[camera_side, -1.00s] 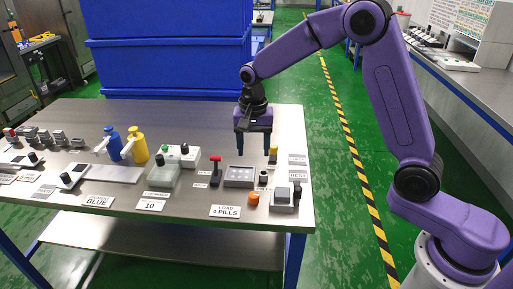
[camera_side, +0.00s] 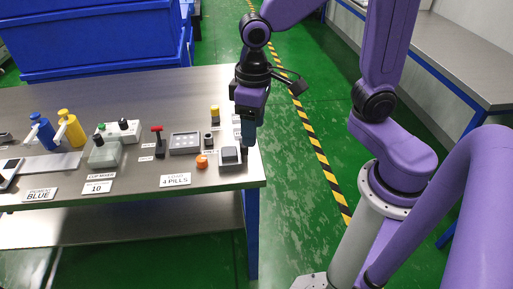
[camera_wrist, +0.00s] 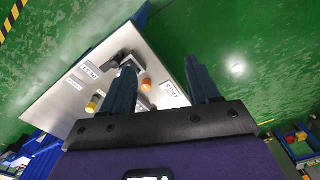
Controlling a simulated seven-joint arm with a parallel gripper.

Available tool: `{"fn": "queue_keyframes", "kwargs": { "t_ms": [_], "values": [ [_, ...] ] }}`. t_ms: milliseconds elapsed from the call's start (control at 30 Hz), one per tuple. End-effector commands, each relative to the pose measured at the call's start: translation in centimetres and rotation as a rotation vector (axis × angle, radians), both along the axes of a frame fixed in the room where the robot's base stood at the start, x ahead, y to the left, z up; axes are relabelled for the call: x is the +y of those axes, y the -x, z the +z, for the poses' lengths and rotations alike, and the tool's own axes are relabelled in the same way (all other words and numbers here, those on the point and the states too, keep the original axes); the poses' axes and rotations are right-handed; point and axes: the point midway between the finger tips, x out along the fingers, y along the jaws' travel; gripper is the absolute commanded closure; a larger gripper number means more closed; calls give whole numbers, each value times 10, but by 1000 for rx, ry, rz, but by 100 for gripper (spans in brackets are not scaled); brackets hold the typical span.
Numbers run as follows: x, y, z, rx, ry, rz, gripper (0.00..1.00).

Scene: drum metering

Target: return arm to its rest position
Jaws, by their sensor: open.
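My gripper (camera_side: 248,140) points down beside the right end of the metal table (camera_side: 170,95) in the side view. Its fingers overlap the table's right edge there, and I cannot tell how high they are. In the wrist view my gripper (camera_wrist: 160,66) shows two dark blue fingers spread apart with nothing between them. The left finger covers part of the table and its devices. The right finger is in front of the green floor.
Near the gripper are a grey-topped device (camera_side: 230,156), an orange knob (camera_side: 202,161) and a yellow-topped post (camera_side: 215,114). A red-handled lever (camera_side: 158,140) and blue and yellow pump bottles (camera_side: 70,128) stand further left. Blue bins (camera_side: 100,40) are behind. Green floor lies right of the table.

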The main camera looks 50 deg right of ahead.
Motion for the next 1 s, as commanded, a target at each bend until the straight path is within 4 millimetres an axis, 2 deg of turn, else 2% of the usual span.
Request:
{"fn": "queue_keyframes", "kwargs": {
  "t_ms": [33, 300, 500, 700, 1000],
  "values": [
    [-5, 15, 1, -3, -2, 65, 40],
    [-34, 85, 2, -9, -4, 411, 40],
    [-54, 123, -1, -13, -5, 615, 40],
    [-62, 139, -3, -15, -5, 702, 40],
    [-63, 139, -3, -14, -5, 708, 40]
  ]
}}
